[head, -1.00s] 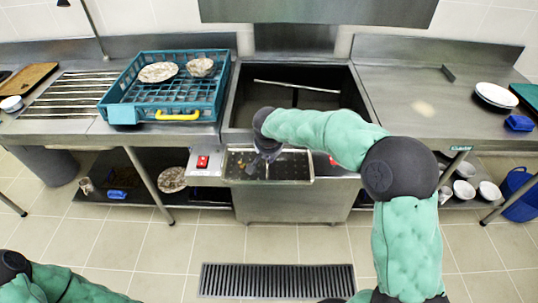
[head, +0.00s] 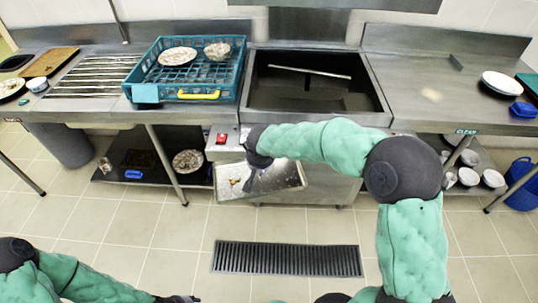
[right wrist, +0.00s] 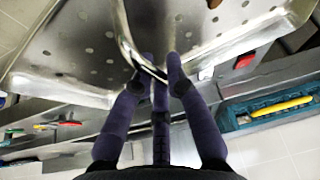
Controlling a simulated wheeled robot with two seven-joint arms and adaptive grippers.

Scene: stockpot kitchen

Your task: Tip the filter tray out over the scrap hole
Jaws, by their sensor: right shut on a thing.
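The filter tray (head: 285,180) is a shallow metal tray in front of the sink, tilted in the head view, with scraps on its left part. My right gripper (head: 252,178) is at its left part. In the right wrist view, the right gripper (right wrist: 158,68) is shut on the rim of the perforated tray (right wrist: 75,50). A dark oval (head: 15,62) lies at the far left of the counter; I cannot tell whether it is the scrap hole. My left gripper (head: 178,299) is at the bottom edge, partly cut off, its fingers unclear.
A blue rack (head: 145,93) with dirty dishes stands left of the sink (head: 315,95). A red switch (head: 221,138) is on the front beside the tray. A grey bin (head: 68,147) stands under the left counter. The floor around the drain grate (head: 287,258) is clear.

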